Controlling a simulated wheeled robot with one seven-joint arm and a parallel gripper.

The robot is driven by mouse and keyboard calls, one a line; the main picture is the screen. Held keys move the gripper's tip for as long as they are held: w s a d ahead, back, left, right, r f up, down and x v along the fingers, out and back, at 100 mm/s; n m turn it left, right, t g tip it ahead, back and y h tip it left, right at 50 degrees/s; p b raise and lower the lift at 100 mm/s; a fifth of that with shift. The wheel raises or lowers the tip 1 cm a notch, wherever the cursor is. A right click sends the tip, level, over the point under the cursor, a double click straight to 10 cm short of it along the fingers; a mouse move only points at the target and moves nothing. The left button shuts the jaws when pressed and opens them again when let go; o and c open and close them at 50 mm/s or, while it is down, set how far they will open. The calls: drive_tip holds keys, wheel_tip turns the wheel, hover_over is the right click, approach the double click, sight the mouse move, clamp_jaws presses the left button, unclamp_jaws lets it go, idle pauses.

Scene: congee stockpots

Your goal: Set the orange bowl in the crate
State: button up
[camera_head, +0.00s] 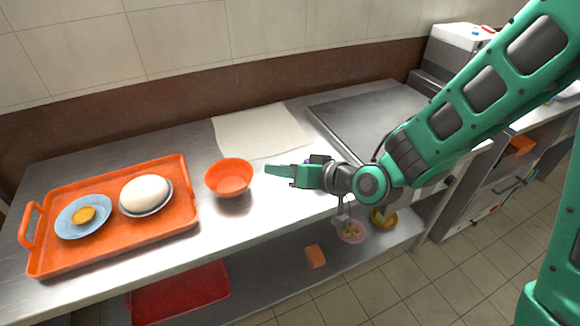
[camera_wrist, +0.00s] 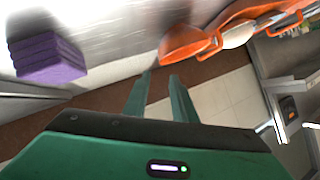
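The orange bowl (camera_head: 230,176) stands upright on the steel counter, just right of the orange tray. It also shows in the wrist view (camera_wrist: 184,42), beyond my fingertips. My gripper (camera_head: 272,170) is just right of the bowl, pointing at it, apart from it. In the wrist view my two green fingers (camera_wrist: 160,76) are apart with nothing between them.
The orange tray (camera_head: 110,252) holds a blue plate with a yellow item and a dish with a white round thing. A white cloth (camera_head: 250,130) lies behind the bowl. A purple stack (camera_wrist: 45,58) stands near my gripper. An orange block (camera_head: 315,256) is on the lower shelf.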

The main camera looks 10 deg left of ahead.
drive_tip(key=shift+d, duration=0.1)
drive_tip(key=w+d+m+h, duration=0.1)
drive_tip(key=w+d+h, duration=0.15)
drive_tip(key=d, duration=0.65)
drive_tip(key=w+d+h, duration=0.1)
drive_tip(key=d+h, duration=0.2)
drive_tip(key=d, duration=0.6)
drive_tip(key=s+d+r+m+g+h, duration=0.1)
drive_tip(key=s+d+m+h, duration=0.15)
drive_tip(key=d, duration=0.65)
drive_tip(key=s+d+m+g+h, duration=0.1)
drive_tip(key=s+d+h, duration=0.15)
drive_tip(key=d, duration=0.75)
drive_tip(key=s+d+r+m+g, duration=0.2)
drive_tip(key=s+d, duration=0.4)
drive_tip(key=s, duration=0.4)
drive_tip(key=s+d+r+m+g, duration=0.2)
drive_tip(key=s+d, duration=0.4)
drive_tip(key=s, duration=0.5)
drive_tip(key=m+g, duration=0.1)
drive_tip(key=m, duration=0.1)
drive_tip(key=shift+s+r+m, duration=0.15)
drive_tip(key=shift+r+m, duration=0.1)
drive_tip(key=shift+m, duration=0.1)
drive_tip(key=shift+d, duration=0.15)
